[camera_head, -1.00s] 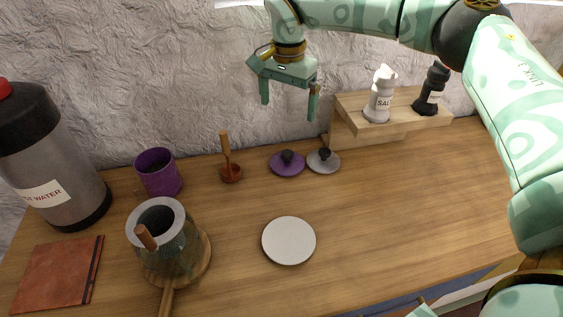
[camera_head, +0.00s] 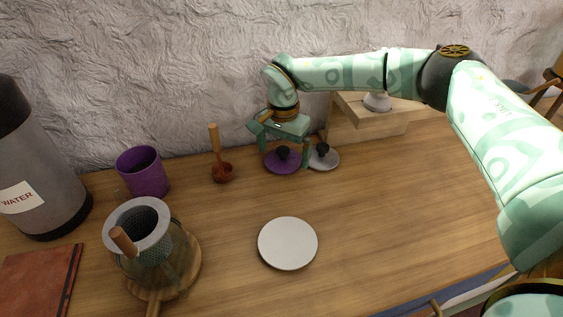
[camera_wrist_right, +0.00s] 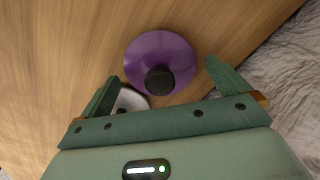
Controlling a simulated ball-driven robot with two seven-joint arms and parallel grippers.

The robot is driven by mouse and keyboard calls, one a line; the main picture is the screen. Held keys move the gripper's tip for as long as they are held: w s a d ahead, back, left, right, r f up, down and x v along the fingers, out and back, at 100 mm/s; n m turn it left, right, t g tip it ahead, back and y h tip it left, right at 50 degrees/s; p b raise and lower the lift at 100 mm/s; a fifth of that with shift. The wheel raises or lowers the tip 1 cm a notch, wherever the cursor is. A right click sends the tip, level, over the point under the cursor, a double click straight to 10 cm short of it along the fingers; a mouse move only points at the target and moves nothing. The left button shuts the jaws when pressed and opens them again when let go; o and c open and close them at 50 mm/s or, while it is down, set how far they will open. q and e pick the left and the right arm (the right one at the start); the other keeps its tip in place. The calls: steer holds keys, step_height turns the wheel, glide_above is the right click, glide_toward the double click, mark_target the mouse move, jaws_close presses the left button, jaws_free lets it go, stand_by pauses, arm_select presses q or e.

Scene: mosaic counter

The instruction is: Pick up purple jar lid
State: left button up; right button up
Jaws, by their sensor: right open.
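The purple jar lid (camera_head: 277,163) with a black knob lies on the wooden counter near the wall. In the right wrist view the purple jar lid (camera_wrist_right: 163,55) is just beyond the fingertips, with its knob between their lines. My right gripper (camera_head: 284,162) is open and empty, pointing down over the lid; its fingers also show in the right wrist view (camera_wrist_right: 158,74). I cannot tell the exact height left between fingers and lid. A grey lid with a black knob (camera_head: 329,160) lies close to the right of it. My left gripper is not in view.
A wooden scoop (camera_head: 222,170) and a purple cup (camera_head: 143,177) stand to the left. A wooden step shelf (camera_head: 362,123) is at the right. A white plate (camera_head: 287,243) lies in front, with clear counter around it.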

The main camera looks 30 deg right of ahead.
steer(key=shift+c, duration=0.9)
steer(key=c, duration=0.7)
